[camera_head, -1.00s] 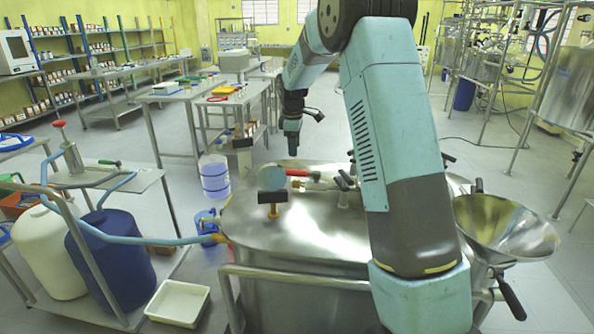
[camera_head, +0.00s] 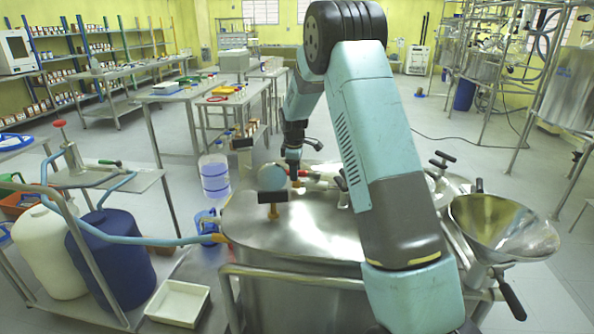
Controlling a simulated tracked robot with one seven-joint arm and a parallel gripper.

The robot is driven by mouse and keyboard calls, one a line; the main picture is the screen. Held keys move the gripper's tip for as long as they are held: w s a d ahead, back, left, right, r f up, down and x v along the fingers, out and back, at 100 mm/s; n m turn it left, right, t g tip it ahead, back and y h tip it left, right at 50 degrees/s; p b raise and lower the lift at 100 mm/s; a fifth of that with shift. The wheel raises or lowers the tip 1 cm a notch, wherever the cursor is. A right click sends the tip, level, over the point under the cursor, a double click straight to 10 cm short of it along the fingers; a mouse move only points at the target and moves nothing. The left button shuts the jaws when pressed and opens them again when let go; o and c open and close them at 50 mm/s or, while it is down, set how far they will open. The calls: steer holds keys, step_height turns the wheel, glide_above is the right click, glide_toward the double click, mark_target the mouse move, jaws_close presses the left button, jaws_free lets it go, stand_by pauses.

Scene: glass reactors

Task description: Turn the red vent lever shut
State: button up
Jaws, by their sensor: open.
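The red vent lever (camera_head: 303,172) is on top of the steel reactor lid (camera_head: 320,225), just right of a round gauge-like disc. Only a little of its red shows, since my gripper partly covers it. My gripper (camera_head: 294,174) points down over the lid with its fingers at the lever. It is open. The fingers are small and dark here, and I cannot tell whether they touch the lever or stand around it.
The round disc (camera_head: 271,177) and a black-topped fitting (camera_head: 273,196) stand close to the left of my gripper. A steel funnel (camera_head: 500,225) is at the right. Blue (camera_head: 110,260) and white drums stand at the left, with a hose running to the reactor.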

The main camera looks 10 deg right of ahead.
jaws_close()
stand_by(0.3)
steer(key=shift+f, duration=0.1)
